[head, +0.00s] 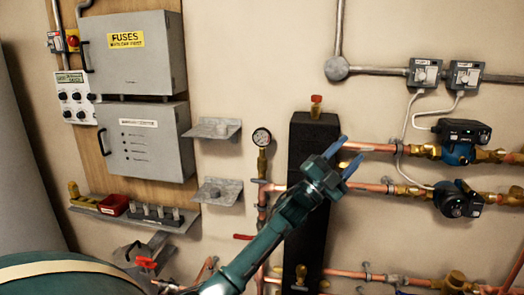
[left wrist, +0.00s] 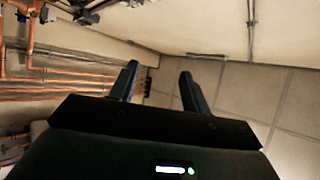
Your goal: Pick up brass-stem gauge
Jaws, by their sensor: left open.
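The brass-stem gauge (head: 262,140) shows in the head view. It has a round white dial with a dark rim, on a brass stem that stands upright on a vertical copper pipe by the wall. My left gripper (head: 343,160) is to the right of the gauge in the head view, in front of a tall black block. Its two blue fingers are apart with nothing between them. In the left wrist view the open fingers (left wrist: 157,85) point toward the far wall, and the gauge cannot be made out there. My right gripper is not in view.
The tall black block (head: 312,135) stands right of the gauge. Two small grey wall shelves (head: 220,192) are to its left. Copper pipes with brass valves (head: 400,187) run along the right wall. A fuse cabinet (head: 135,55) hangs at the upper left.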

